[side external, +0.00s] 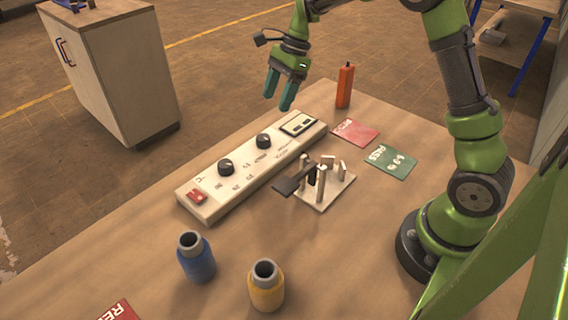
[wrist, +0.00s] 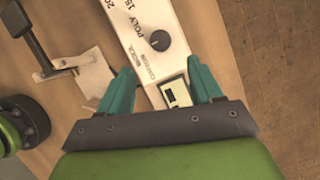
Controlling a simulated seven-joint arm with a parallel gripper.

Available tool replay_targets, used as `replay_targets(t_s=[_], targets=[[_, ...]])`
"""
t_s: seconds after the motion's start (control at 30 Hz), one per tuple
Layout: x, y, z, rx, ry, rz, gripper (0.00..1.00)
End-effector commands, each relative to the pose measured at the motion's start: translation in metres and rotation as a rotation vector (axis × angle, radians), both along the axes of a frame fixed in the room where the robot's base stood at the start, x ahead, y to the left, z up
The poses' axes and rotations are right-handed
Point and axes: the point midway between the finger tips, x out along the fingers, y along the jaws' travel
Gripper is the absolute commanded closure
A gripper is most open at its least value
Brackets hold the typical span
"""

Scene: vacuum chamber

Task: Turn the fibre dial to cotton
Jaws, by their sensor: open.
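A long white control panel (side external: 240,178) lies on the table with two black round knobs. The knob nearer the display (side external: 264,141) also shows in the wrist view (wrist: 160,40), beside lettering that includes POLY, so it appears to be the fibre dial. Its pointer setting is too small to read. The other knob (side external: 226,166) sits nearer the red switch. My gripper (side external: 279,101) has teal fingers, is open and empty, and hangs above the panel's far side. In the wrist view my gripper (wrist: 159,66) points toward the panel, with the fibre knob just beyond the fingertips, apart from them.
A red switch (side external: 197,197) and a display (side external: 298,123) sit at the panel's ends. A black-levered fixture (side external: 322,190) stands close beside it.

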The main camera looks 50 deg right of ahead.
Motion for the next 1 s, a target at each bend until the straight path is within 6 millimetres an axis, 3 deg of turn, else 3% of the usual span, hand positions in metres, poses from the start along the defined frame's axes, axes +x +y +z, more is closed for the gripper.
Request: replay_targets(t_s=[0.3, 0.5, 0.93, 1.0], targets=[[0.006, 0.026, -0.065, 0.001, 0.003, 0.003, 0.35], [0.009, 0.037, -0.091, 0.000, 0.001, 0.003, 0.35], [0.011, 0.041, -0.101, -0.001, -0.002, 0.002, 0.35], [0.011, 0.041, -0.101, -0.001, -0.002, 0.002, 0.43]])
